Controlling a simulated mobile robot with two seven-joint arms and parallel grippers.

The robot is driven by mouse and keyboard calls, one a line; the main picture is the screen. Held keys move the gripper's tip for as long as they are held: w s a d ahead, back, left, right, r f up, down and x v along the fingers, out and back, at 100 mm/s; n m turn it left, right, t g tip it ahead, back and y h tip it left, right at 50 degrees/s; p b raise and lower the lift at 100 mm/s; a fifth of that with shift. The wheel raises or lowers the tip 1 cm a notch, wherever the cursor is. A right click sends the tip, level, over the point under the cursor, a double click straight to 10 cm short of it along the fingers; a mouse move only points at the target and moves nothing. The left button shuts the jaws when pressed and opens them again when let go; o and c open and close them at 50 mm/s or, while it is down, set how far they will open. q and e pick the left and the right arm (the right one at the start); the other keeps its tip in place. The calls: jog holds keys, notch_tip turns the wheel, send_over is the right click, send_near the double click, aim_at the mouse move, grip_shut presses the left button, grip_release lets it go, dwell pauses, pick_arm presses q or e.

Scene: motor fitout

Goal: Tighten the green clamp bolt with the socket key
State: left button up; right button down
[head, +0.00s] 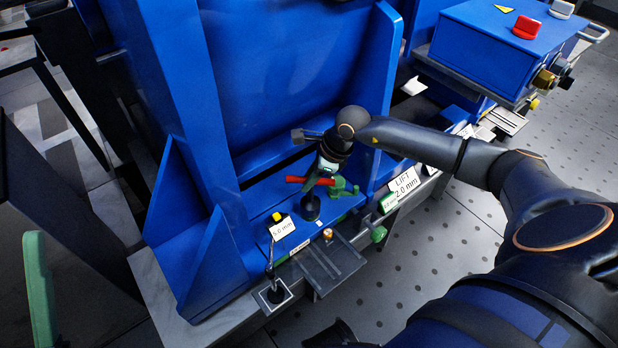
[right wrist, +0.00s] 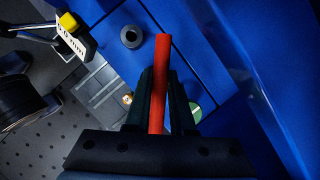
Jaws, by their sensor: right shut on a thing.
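My right gripper (head: 322,176) reaches down at the foot of the blue frame and is shut on a red bar (head: 296,180), which looks like the socket key's handle. In the right wrist view the red bar (right wrist: 162,55) runs between the two dark fingers (right wrist: 160,95). A green clamp part (head: 343,188) stands just right of the gripper in the head view. A round green piece (right wrist: 196,112) shows beside the right finger in the wrist view. The key's lower end and its contact with the bolt are hidden. I cannot make out my left gripper.
A black hollow cylinder (head: 310,207) stands on the blue base near the gripper. A gauge with a "5.0 mm" label (head: 282,229) stands in front. A "LIFT 2.0 mm" sign (head: 403,184) is to the right. Blue walls (head: 270,75) rise close behind. The perforated floor (head: 440,240) is open at right.

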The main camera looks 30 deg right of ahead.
jog(key=shift+f+b, duration=0.6)
jog(key=shift+f, duration=0.25)
dwell(0.4)
jog(key=shift+r+m+h+p, duration=0.15)
jog(key=shift+m+h+p, duration=0.15)
jog(key=shift+m+p, duration=0.5)
jog(key=shift+w+m+t+p, duration=0.1)
jog(key=shift+m+t+p, duration=0.2)
jog(key=shift+m, duration=0.3)
